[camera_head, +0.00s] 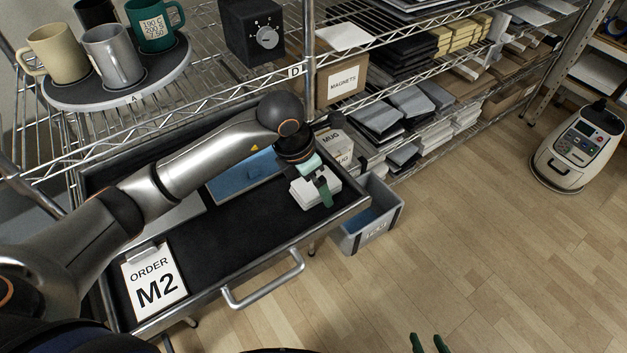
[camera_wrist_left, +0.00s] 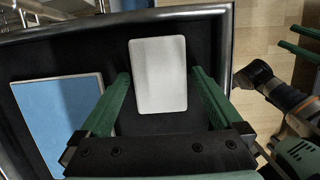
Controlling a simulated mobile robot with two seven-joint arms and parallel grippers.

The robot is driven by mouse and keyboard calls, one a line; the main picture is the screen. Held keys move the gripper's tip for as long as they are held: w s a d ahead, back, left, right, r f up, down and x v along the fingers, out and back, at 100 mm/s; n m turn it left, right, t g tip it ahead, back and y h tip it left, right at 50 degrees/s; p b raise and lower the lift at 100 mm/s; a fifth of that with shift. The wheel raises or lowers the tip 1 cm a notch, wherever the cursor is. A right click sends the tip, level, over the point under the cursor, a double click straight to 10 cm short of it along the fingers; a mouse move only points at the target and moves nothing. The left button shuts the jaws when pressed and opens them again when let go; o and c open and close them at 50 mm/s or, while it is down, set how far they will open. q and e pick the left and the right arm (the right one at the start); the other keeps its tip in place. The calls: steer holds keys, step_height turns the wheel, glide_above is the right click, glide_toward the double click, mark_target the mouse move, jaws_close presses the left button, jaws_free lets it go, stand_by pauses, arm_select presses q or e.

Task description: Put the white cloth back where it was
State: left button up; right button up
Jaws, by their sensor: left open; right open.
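The white cloth (camera_head: 302,197) is a folded, flat pad with rounded corners at the right end of the dark pull-out tray (camera_head: 240,225). In the left wrist view the cloth (camera_wrist_left: 158,62) lies on the dark surface near the tray's metal rim. My left gripper (camera_head: 318,184) is over it, pointing down and open. In the left wrist view its green fingers (camera_wrist_left: 160,82) stand on either side of the cloth, with a gap at each side. My right gripper (camera_head: 428,344) is open and empty, only its green tips showing at the bottom edge over the floor.
A blue panel (camera_head: 240,177) and an ORDER M2 card (camera_head: 154,283) lie on the tray. MUG boxes (camera_head: 334,144) stand behind it. A grey bin (camera_head: 382,229) is below right. Several mugs stand on round stand A (camera_head: 150,92).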

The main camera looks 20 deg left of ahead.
arm_select(q)
steer(key=shift+r, duration=0.1)
steer(key=shift+r, duration=0.25)
steer(key=v, duration=1.1)
steer(key=shift+r, duration=0.3)
